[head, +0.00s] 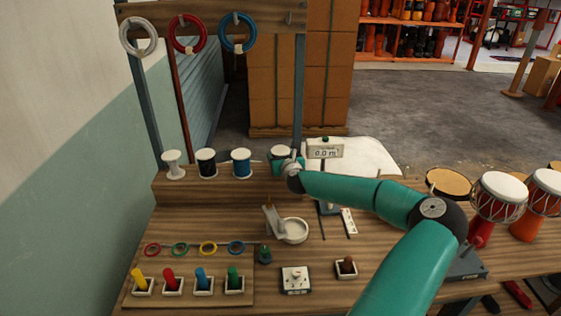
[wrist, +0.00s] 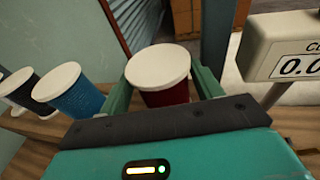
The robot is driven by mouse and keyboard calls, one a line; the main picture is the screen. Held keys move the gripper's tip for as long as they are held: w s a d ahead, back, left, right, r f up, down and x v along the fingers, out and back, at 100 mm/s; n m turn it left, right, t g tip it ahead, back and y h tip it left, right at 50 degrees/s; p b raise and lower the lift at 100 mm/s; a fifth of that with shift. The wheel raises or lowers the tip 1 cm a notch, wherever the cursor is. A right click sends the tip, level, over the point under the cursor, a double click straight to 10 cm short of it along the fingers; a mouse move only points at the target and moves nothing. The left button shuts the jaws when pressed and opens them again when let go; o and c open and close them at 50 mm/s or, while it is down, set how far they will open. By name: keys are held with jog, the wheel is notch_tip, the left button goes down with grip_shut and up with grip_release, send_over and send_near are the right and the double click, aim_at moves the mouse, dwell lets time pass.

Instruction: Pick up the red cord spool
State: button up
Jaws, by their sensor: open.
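The red cord spool (wrist: 167,97) has a white round top and stands between the two green fingers of my gripper (wrist: 163,84) in the wrist view. The fingers are open, one on each side of the spool; whether either touches it is not clear. In the head view my gripper (head: 281,157) is over the right end of the raised wooden shelf and hides the red spool. The lower part of the spool is hidden behind the gripper body in the wrist view.
A blue spool (wrist: 70,91) stands just left of the gripper, with a black spool (head: 206,163) and a white spool (head: 173,165) further left. A display box (head: 325,149) stands close on the right. A white dish (head: 292,231) sits in front on the bench.

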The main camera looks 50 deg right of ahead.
jog(key=shift+x, duration=0.75)
jog(key=c, duration=0.8)
jog(key=shift+c, duration=0.2)
